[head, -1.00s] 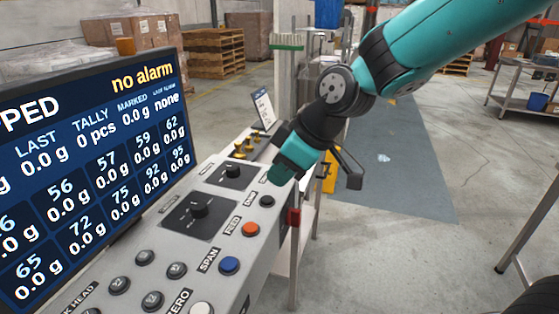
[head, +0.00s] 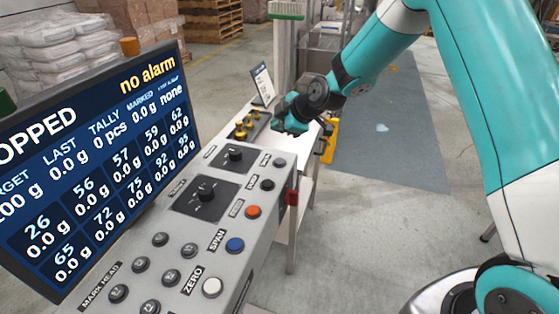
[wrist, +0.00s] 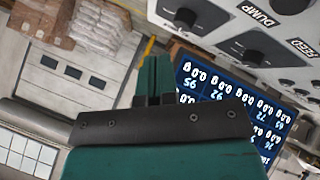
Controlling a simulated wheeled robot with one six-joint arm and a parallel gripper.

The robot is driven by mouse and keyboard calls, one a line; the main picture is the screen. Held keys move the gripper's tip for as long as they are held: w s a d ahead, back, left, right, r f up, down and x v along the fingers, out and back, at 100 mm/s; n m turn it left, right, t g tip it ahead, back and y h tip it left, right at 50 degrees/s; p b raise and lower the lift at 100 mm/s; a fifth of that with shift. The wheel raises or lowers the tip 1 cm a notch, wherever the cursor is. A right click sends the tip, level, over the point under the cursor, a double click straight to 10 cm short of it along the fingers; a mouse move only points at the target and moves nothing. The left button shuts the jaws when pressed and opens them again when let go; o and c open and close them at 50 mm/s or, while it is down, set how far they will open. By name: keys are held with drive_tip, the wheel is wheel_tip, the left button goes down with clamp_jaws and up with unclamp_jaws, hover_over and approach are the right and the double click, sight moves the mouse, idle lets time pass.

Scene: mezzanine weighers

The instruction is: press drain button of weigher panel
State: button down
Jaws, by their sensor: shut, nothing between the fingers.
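The weigher panel (head: 225,190) is a sloped grey console at the left in the head view. A row of buttons runs along its right edge: white by ZERO, blue by SPAN, orange by FEED, then a black button (head: 267,185) and another black button (head: 280,163) at the far end. The label by the farthest button is too small to read, so I cannot confirm it is the drain button. My gripper (head: 285,127) is shut and empty, beyond that farthest button and apart from it. Its teal fingers (wrist: 154,78) also show in the wrist view.
The dark display (head: 95,165) rises behind the panel and reads "no alarm". Two rotary knobs (head: 206,194) and brass fittings (head: 243,128) stand near the buttons. A red part (head: 291,197) sits at the panel's right side. The floor to the right is open.

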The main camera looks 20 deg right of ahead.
drive_tip(key=b, duration=0.4)
hover_over(279, 162)
wheel_tip(279, 162, down, 8)
drive_tip(key=shift+r, duration=0.15)
drive_tip(key=shift+f+b, duration=0.3)
drive_tip(key=shift+f, duration=0.15)
drive_tip(key=shift+f, duration=0.1)
idle(1.3)
drive_tip(key=shift+f+b, duration=0.35)
drive_tip(key=shift+b, duration=0.3)
drive_tip(key=shift+f+b, duration=0.45)
drive_tip(key=shift+b, duration=0.1)
idle(0.4)
drive_tip(key=shift+r, duration=0.15)
drive_tip(key=shift+r+p, duration=0.35)
drive_tip(key=shift+r, duration=0.4)
drive_tip(key=shift+r+p, duration=1.1)
drive_tip(key=shift+r, duration=1.4)
